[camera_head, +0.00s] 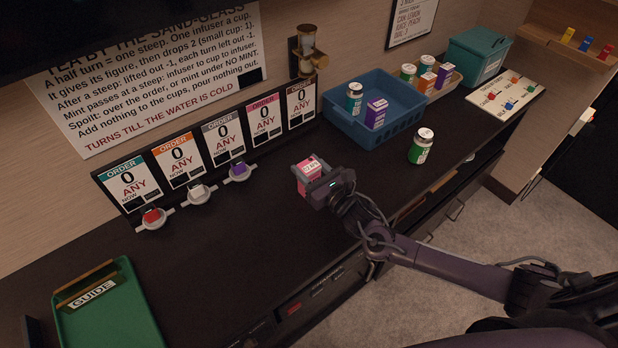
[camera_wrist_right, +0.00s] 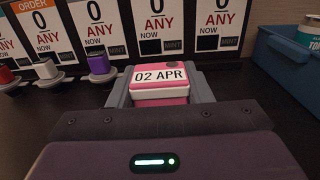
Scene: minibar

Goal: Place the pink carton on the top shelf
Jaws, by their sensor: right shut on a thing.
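The pink carton (camera_head: 308,170) has a white label and is in my right gripper (camera_head: 318,182), over the dark counter in the head view. In the right wrist view the carton (camera_wrist_right: 163,82) sits between the fingers (camera_wrist_right: 160,90), its label reading "02 APR". The gripper is shut on it. I cannot tell whether the carton touches the counter. My left gripper is not in view. A wooden shelf (camera_head: 560,40) with small coloured pieces is at the top right; I cannot tell if it is the top shelf.
A blue crate (camera_head: 402,125) holds a jar and a purple carton. A green-labelled jar (camera_head: 420,147) stands right of my gripper. Order cards (camera_head: 222,134) and small cups (camera_head: 200,194) line the wall. A green tray (camera_head: 112,318) is at lower left. The counter's middle-left is clear.

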